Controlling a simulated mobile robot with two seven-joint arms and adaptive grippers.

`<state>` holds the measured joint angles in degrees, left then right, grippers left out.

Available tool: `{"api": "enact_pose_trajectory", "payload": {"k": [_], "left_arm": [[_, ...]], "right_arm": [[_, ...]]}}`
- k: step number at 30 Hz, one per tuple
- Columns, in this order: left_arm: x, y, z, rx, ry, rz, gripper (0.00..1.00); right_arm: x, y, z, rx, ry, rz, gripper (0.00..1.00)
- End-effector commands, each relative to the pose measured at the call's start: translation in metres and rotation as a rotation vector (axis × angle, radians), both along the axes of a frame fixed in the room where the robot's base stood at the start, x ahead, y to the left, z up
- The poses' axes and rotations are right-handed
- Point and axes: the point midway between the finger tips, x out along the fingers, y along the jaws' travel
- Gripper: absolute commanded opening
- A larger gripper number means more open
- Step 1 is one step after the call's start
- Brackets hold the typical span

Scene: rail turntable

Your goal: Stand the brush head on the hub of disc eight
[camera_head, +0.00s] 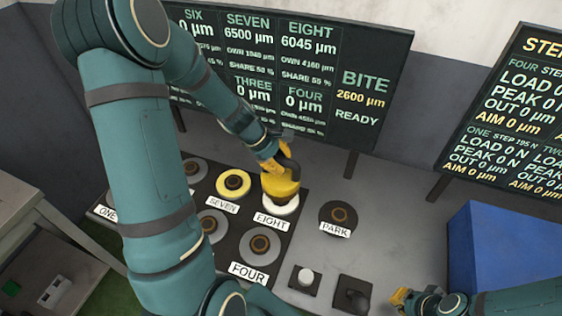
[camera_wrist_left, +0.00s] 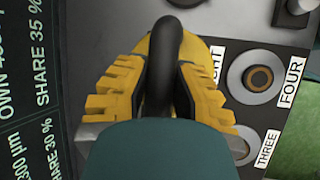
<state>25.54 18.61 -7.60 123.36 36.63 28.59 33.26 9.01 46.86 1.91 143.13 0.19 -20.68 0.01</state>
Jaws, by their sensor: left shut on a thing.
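The brush head (camera_head: 280,188) is a yellow round block with a black curved handle, which also shows in the left wrist view (camera_wrist_left: 166,48). My left gripper (camera_head: 276,158) is shut on the handle, with one yellow finger on each side of it in the left wrist view. The brush head is over disc eight (camera_head: 283,211), a pale disc behind the EIGHT label (camera_head: 272,220). The hub is hidden under it, and I cannot tell whether they touch. My right gripper (camera_head: 401,299) is at the bottom right, apart from the discs; its jaw opening is unclear.
Disc seven (camera_head: 233,184), with a yellow ring, lies just left of disc eight. Disc four (camera_head: 260,246) is in front, and the park spot (camera_head: 339,216) is to the right. A blue box (camera_head: 500,250) stands at right. A display board (camera_head: 385,75) rises behind.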

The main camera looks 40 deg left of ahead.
Motion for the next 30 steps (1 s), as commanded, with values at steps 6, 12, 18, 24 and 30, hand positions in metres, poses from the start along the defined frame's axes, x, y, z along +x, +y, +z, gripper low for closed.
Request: {"api": "enact_pose_trajectory", "payload": {"k": [6, 12, 18, 24, 30], "left_arm": [[0.001, 0.000, -0.016, -0.001, -0.003, 0.001, 0.00], [0.001, -0.001, -0.032, -0.002, -0.001, 0.001, 0.00], [0.001, 0.000, -0.053, -0.002, -0.002, 0.001, 0.00], [0.001, 0.000, -0.052, 0.000, -0.004, 0.001, 0.00], [0.001, 0.000, -0.056, 0.000, -0.003, 0.000, 0.00]], "right_arm": [[0.000, 0.000, -0.005, -0.001, 0.000, 0.000, 0.00], [0.000, 0.001, -0.009, -0.002, -0.001, -0.001, 0.00], [0.001, 0.001, -0.015, -0.003, 0.000, -0.001, 0.00], [0.001, 0.001, -0.014, -0.003, 0.000, -0.001, 0.00], [0.001, 0.001, -0.018, -0.003, 0.000, -0.001, 0.00]]}}
